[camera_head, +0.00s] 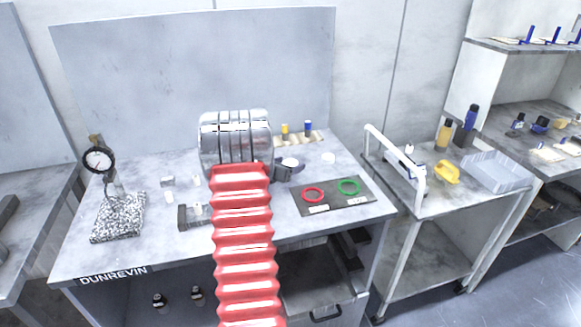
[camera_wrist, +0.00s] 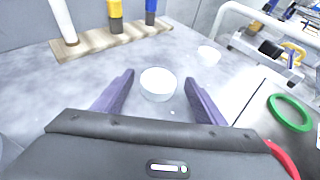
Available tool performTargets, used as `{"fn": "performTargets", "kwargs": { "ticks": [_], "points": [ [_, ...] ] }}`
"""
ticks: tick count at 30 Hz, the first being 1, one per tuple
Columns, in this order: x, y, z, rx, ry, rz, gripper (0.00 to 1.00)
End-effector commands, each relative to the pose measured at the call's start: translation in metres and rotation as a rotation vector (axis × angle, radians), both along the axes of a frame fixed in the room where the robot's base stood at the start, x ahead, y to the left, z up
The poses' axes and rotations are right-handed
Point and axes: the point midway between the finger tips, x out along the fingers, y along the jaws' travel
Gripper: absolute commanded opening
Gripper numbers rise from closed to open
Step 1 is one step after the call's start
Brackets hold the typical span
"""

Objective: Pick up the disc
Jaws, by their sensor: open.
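A white round disc (camera_wrist: 158,84) lies on the grey bench top, between the tips of my gripper's two purple fingers (camera_wrist: 159,80) in the wrist view. There is a gap on each side, and neither finger seems to touch it. My gripper is open and empty. In the head view the disc (camera_head: 290,162) shows beside my gripper (camera_head: 289,167), partly hidden by it. A second, similar white disc (camera_wrist: 208,56) lies farther back to the right; it also shows in the head view (camera_head: 328,157).
A wooden rack (camera_head: 308,139) with yellow and blue tools stands behind. A dark mat (camera_head: 333,204) with a red ring (camera_head: 313,195) and a green ring (camera_head: 349,187) lies to the right. A dial gauge (camera_head: 99,160) on a speckled block stands left.

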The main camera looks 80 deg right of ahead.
Motion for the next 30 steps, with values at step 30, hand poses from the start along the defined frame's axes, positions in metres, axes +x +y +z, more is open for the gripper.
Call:
{"fn": "performTargets", "kwargs": {
  "ticks": [30],
  "points": [
    [0.0,-0.0011,-0.0004,0.0,0.0,0.0,0.34]
  ]
}}
